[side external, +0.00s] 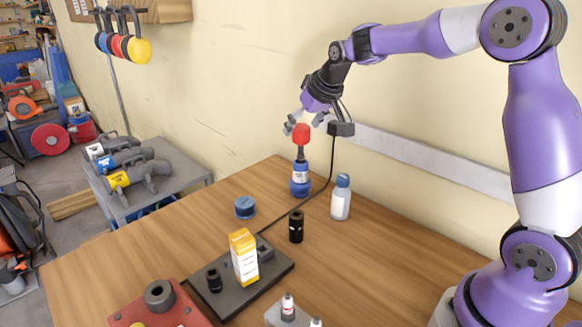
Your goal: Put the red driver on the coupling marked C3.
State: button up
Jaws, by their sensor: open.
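The red driver (301,134) stands upright near the back of the table, with a red top and a dark shaft. Its lower end meets a blue piece with a white label (300,181); I cannot tell whether that is part of it or a holder. My gripper (304,122) is open at the red top, pointing down, with a finger on either side; contact cannot be told. A short black cylinder (214,280) sits on a dark plate (271,277), and a taller one (296,227) stands behind the plate. No C3 mark is readable.
A yellow-and-white box (243,256) stands on the dark plate. A blue-capped bottle (340,198) and a blue round piece (245,208) flank the driver. A red plate (186,310) carries a grey ring (159,294). A black cable crosses the table.

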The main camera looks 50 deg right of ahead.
jog(key=s+a+f+v, duration=0.1)
jog(key=v, duration=1)
jog(key=s+a+f+n, duration=0.1)
jog(key=s+a+f, duration=0.2)
jog(key=s, duration=0.5)
jog(key=s+a+f+n+y, duration=0.1)
jog(key=s+a+f, duration=0.3)
jog(key=s, duration=0.5)
jog(key=shift+g, duration=0.4)
